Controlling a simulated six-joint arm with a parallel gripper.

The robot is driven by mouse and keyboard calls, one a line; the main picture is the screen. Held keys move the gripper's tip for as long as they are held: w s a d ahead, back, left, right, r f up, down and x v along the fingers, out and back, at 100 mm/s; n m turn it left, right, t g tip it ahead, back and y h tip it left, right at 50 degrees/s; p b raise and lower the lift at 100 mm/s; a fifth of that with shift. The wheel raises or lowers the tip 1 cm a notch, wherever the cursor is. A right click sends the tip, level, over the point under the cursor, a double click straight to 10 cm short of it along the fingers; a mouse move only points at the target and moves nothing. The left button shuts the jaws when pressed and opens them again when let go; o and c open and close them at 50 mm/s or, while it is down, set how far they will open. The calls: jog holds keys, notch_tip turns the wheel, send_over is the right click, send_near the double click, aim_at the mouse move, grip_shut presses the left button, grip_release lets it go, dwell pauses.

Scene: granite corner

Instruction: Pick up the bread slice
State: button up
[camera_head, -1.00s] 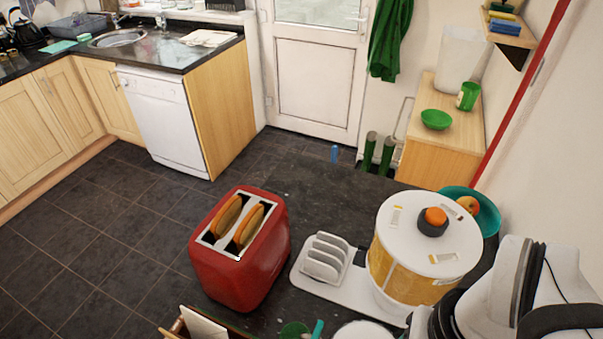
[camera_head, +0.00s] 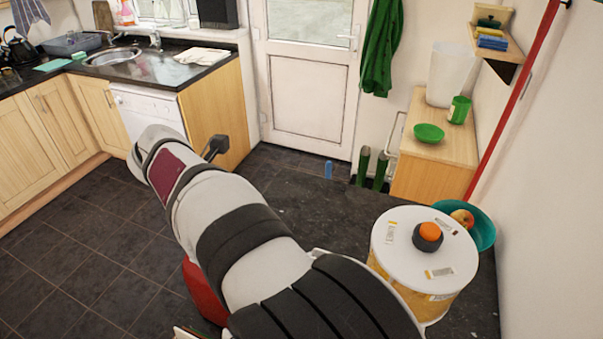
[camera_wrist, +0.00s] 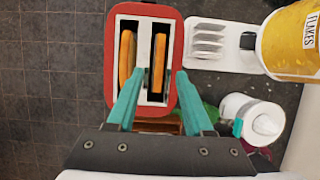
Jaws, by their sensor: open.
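Two browned bread slices stand upright in the two slots of the red toaster (camera_wrist: 111,60). In the wrist view the left bread slice (camera_wrist: 127,55) and the right bread slice (camera_wrist: 158,60) show from above. My gripper (camera_wrist: 160,73) is open and empty, with its teal fingers over the near part of the toaster, around the right slice in the picture. I cannot tell its height above the bread. In the head view my arm hides most of the toaster (camera_head: 203,295) and both slices.
A white toast rack (camera_wrist: 208,38) on a pale board stands right of the toaster. A yellow flakes canister (camera_wrist: 290,42) is further right, with a white jug (camera_wrist: 255,120) nearer. A teal bowl with fruit (camera_head: 483,230) sits behind the canister.

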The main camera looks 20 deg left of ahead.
jog(key=x, duration=0.5)
jog(key=shift+f, duration=0.35)
grip_shut()
dwell(0.9)
